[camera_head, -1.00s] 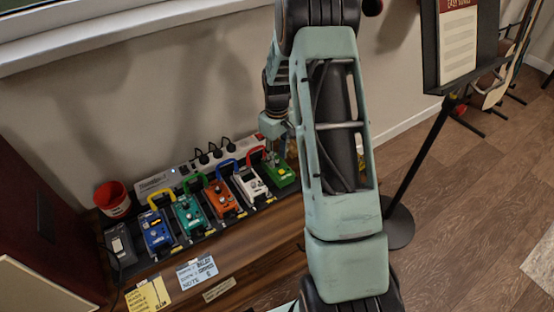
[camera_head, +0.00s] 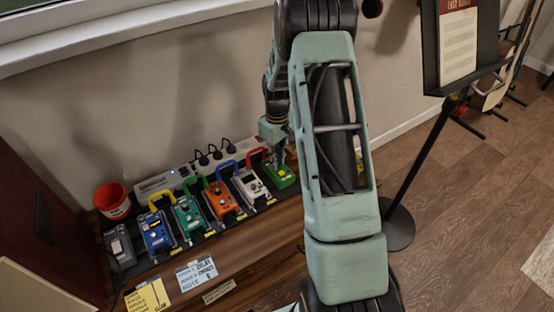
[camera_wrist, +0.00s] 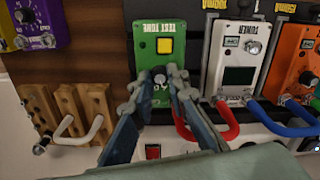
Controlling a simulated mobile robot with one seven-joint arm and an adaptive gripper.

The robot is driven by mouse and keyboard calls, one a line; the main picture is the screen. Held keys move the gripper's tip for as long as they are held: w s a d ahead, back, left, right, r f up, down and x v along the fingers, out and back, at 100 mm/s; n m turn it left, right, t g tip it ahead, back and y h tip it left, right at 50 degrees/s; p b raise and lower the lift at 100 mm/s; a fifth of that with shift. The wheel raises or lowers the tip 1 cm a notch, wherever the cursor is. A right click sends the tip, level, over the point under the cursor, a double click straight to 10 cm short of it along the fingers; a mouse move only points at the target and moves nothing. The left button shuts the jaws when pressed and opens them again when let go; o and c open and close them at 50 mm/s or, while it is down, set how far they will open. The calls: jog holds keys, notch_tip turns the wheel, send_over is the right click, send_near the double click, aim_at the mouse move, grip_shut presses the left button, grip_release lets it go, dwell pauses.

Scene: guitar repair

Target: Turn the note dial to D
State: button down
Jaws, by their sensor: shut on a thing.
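The green TEST TONE pedal (camera_head: 287,180) stands at the right end of the pedal row in the head view. In the wrist view the green pedal (camera_wrist: 142,48) appears upside down, with a yellow square on its face. Its small round note dial (camera_wrist: 160,78) sits between my fingertips. My gripper (camera_wrist: 157,88) is shut on the dial, one finger at each side. The fingers partly cover the dial and the markings around it, so I cannot tell its setting. My gripper (camera_head: 278,160) also shows above the pedal in the head view.
A white tuner pedal (camera_head: 249,184) and an orange pedal (camera_head: 221,200) stand close beside it. Colored cables loop near the power strip (camera_head: 165,180). A purple pedal (camera_wrist: 38,22) and wooden blocks (camera_wrist: 80,112) show in the wrist view. A music stand (camera_head: 430,150) is at right.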

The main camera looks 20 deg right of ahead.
jog(key=shift+m, duration=2.7)
jog(key=c, duration=1.9)
grip_release()
notch_tip(320, 180, up, 12)
jog(key=shift+r, duration=0.1)
